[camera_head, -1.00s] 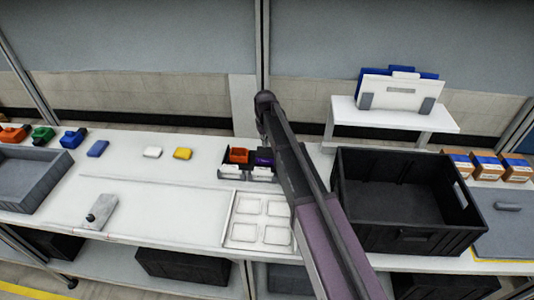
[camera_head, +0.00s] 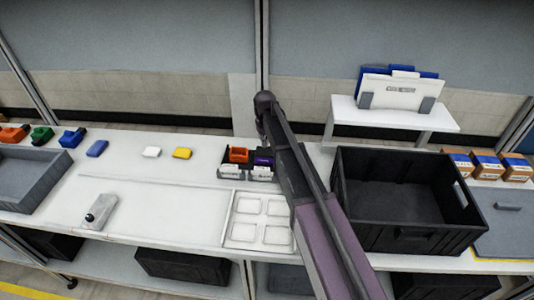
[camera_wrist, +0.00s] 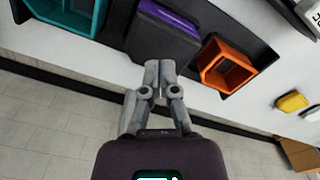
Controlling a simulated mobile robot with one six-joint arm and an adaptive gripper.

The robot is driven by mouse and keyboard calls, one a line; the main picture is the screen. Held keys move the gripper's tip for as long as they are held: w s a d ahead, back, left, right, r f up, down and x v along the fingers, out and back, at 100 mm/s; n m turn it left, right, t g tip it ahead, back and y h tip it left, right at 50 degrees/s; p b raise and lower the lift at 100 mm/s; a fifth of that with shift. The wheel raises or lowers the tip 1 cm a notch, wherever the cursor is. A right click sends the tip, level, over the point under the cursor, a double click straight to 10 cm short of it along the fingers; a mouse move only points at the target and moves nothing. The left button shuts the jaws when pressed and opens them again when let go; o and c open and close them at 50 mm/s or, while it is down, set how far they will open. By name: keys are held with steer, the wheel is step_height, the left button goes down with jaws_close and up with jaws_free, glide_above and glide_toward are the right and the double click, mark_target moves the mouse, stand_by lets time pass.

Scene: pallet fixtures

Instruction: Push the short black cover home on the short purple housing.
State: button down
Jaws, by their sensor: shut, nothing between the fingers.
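The short purple housing (camera_wrist: 170,18) shows as a purple strip at the top of the wrist view, and as a small purple patch (camera_head: 263,161) beside my arm in the head view. The short black cover (camera_wrist: 158,40) lies against it, covering most of it. I cannot tell whether the cover is fully seated. My gripper (camera_wrist: 158,68) is shut and empty, its fingertips just below the cover's near edge in the wrist picture. Whether they touch it is unclear. My arm hides the gripper in the head view.
An orange housing (camera_wrist: 212,62) stands right of the purple one in the wrist view, a teal housing (camera_wrist: 97,22) left. A black crate (camera_head: 362,235) stands right of my arm and a white tray (camera_head: 232,222) in front. The bench at left centre is mostly clear.

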mark_target(265, 150)
steer(key=shift+f+b, duration=1.1)
steer(key=shift+f, duration=0.15)
stand_by(0.4)
steer(key=shift+r, duration=0.2)
steer(key=shift+r+p, duration=3.35)
steer(key=shift+p, duration=0.2)
